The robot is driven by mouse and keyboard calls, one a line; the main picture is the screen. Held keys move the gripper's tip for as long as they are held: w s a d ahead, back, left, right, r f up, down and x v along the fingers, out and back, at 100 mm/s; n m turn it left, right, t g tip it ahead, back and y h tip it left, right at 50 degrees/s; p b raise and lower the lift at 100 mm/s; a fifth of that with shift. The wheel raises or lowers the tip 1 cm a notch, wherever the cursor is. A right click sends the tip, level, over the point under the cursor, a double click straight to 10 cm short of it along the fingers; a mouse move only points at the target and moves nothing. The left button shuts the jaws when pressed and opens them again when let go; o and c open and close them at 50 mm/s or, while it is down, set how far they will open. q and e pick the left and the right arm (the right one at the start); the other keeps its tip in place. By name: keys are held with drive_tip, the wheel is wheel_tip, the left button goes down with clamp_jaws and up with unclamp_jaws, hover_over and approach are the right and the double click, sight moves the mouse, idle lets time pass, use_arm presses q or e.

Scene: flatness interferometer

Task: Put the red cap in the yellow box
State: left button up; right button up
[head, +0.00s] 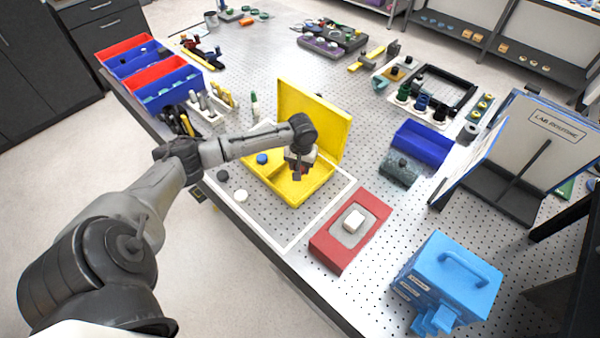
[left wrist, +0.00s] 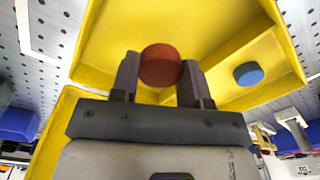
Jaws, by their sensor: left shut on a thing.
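The yellow box (head: 258,182) stands open on the perforated table, its lid raised at the back. It also fills much of the left wrist view (left wrist: 125,30). My left gripper (head: 297,175) is over the right part of the box. In the left wrist view my left gripper (left wrist: 160,80) is shut on the red cap (left wrist: 160,64), with the yellow floor behind it. In the head view the cap is hard to make out at the fingers. A blue cap (head: 262,158) is in the box's left part, also in the left wrist view (left wrist: 248,74). My right gripper is out of view.
A black cap (head: 222,176) and a white cap (head: 241,195) lie on the table left of the box. A red block with a grey top (head: 337,252) is in front right. A blue case (head: 450,275) and a blue bin (head: 422,146) stand to the right.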

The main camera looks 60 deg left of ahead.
sight(301, 167)
use_arm(q)
drive_tip(key=shift+f, duration=2)
drive_tip(key=shift+f, duration=0.1)
drive_tip(key=o, duration=0.9)
drive_tip(key=r, duration=1.2)
drive_tip(key=shift+w+d+r+p, duration=0.1)
drive_tip(key=shift+d+r+p, duration=0.1)
drive_tip(key=shift+p, duration=0.15)
drive_tip(key=shift+f, duration=0.1)
